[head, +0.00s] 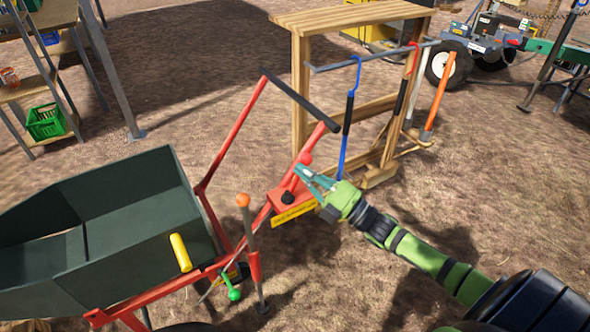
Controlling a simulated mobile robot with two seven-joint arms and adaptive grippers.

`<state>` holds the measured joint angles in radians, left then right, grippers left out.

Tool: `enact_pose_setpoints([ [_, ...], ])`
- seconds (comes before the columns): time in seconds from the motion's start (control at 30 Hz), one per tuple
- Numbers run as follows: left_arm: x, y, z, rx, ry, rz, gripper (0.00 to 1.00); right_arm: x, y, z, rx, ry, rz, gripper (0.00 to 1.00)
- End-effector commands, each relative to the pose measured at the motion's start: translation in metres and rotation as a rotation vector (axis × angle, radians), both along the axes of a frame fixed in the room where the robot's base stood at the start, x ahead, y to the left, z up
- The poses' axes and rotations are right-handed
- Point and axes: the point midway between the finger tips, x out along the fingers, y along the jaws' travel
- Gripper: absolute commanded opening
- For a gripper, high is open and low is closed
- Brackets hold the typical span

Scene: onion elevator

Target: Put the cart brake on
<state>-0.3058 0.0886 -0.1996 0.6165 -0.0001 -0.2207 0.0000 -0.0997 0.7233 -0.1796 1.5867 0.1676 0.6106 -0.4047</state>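A red lever with a round red knob (305,158) stands on a red box with a yellow label (293,214), too small to read. An orange-knobbed lever (243,201) and a green-knobbed lever (233,294) are lower on the frame. I cannot tell which lever is the brake. My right gripper (303,173) has its teal fingertips close beside the red lever; contact and finger opening are unclear. My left gripper is out of view.
A wooden rack (352,17) with a hanging blue-handled tool (347,115) and other long tools stands behind the handles. Shelves with a green crate (46,122) are at the far left, and a wheeled machine (480,45) at the back right. Bare ground lies between.

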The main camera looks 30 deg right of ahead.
Motion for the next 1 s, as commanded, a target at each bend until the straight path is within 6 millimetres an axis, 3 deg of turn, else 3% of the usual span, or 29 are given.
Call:
enact_pose_setpoints([
  [0.17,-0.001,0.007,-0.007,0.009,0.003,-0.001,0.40,-0.031,-0.017,-0.014,-0.001,0.003,-0.001,0.00],
  [0.4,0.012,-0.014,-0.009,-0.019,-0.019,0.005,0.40,-0.058,-0.031,-0.021,-0.001,-0.002,-0.001,0.00],
  [1.0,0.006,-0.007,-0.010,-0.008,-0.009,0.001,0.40,-0.063,-0.033,-0.022,-0.001,-0.003,0.000,0.00],
])
